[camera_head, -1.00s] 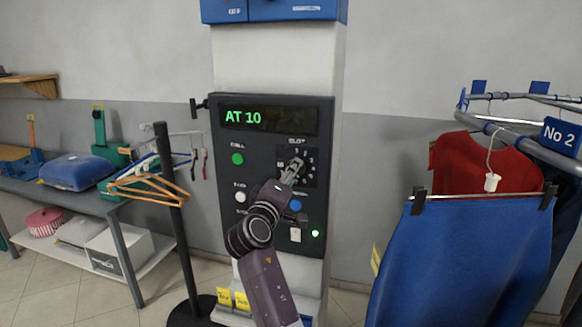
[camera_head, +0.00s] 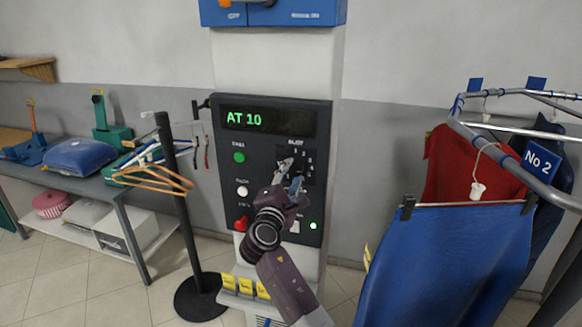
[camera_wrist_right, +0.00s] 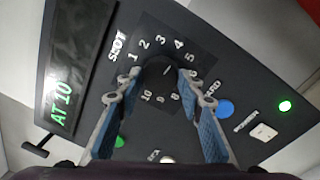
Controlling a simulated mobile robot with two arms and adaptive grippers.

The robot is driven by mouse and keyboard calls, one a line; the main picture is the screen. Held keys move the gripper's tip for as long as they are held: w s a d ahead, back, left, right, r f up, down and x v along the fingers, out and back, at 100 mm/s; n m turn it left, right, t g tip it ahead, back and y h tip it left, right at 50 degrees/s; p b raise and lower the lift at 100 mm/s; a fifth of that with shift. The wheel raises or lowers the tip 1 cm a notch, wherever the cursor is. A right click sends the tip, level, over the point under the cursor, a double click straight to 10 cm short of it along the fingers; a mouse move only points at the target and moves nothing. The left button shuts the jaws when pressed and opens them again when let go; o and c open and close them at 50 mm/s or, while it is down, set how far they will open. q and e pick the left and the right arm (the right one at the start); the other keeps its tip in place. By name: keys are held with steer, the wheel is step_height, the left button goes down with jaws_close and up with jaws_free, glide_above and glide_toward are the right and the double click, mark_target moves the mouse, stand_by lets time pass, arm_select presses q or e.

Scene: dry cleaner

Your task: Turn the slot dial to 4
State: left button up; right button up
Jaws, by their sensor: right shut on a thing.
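The slot dial (camera_wrist_right: 158,78) is a black knob on the dark control panel (camera_head: 226,175), ringed by printed numbers 1 to 10. A small pale mark shows on its face; I cannot tell which number it points at. The green display (camera_head: 243,120) reads AT 10, also in the right wrist view (camera_wrist_right: 62,103). My right gripper (camera_head: 287,168) is at the dial, its two fingers on either side of it, shut on it. In the head view the gripper hides most of the dial. My left gripper is not in view.
The panel has a green button (camera_head: 239,157), a white button (camera_head: 242,191), a red knob (camera_head: 241,223) and, in the wrist view, a blue button (camera_wrist_right: 224,108). A post with hangers (camera_head: 155,178) stands left. A rail with clothes (camera_head: 450,260) stands close on the right.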

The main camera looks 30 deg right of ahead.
steer(key=shift+d+r+n+p, duration=0.15)
steer(key=shift+r+n+p, duration=0.15)
steer(key=shift+n+p, duration=0.25)
steer(key=o, duration=1)
steer(key=shift+o, duration=0.9)
steer(key=shift+d+f, duration=0.1)
steer(key=shift+f, duration=0.15)
steer(key=shift+s+a, duration=0.1)
steer(key=shift+a, duration=0.2)
steer(key=v, duration=1.1)
steer(key=shift+s, duration=0.25)
